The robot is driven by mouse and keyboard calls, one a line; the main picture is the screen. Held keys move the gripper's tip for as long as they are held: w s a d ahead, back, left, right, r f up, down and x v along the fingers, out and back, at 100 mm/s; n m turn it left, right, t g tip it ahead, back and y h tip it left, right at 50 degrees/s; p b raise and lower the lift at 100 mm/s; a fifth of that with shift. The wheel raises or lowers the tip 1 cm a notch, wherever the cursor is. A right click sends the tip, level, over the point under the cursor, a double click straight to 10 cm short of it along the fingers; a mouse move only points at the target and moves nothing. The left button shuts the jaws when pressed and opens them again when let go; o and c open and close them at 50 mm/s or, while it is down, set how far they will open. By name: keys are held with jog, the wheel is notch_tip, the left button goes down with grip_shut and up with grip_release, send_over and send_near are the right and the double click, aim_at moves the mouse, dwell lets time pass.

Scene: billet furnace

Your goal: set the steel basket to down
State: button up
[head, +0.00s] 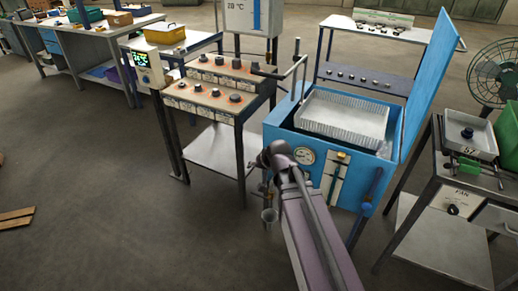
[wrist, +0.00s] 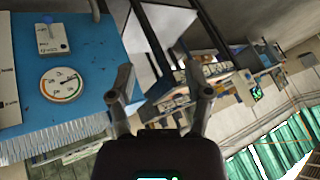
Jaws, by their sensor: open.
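The steel basket (head: 345,116) is a pale, ribbed rectangular tray at the open top of the blue tank (head: 290,139). Its walls stand above the tank's rim. On the tank's front is an upright pale plate (head: 337,184) with an orange knob (head: 343,157) near its top. My gripper (wrist: 163,80) is open, with nothing between its fingers. In the head view my arm's end is in front of the tank's left side, and its fingers are hard to make out. The wrist view is turned over and shows the tank's front (wrist: 95,70) with a ribbed edge below it.
A round gauge (head: 304,155) is on the tank's front. The blue lid (head: 430,75) stands open at the right. A bent metal pipe (head: 288,70) rises at the tank's left. A knob panel (head: 212,95) stands left, a fan table (head: 462,175) right. The left floor is mostly clear.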

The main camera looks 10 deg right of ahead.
jog(key=m+t+h, duration=0.8)
jog(key=m+t, duration=0.5)
jog(key=m, duration=0.5)
send_near(265, 76)
jog(key=shift+v, duration=1.25)
jog(key=shift+w+d, duration=0.15)
jog(key=p+x, duration=0.2)
jog(key=x, duration=1.1)
jog(key=shift+w, duration=0.3)
jog(key=shift+c, duration=0.3)
grip_shut()
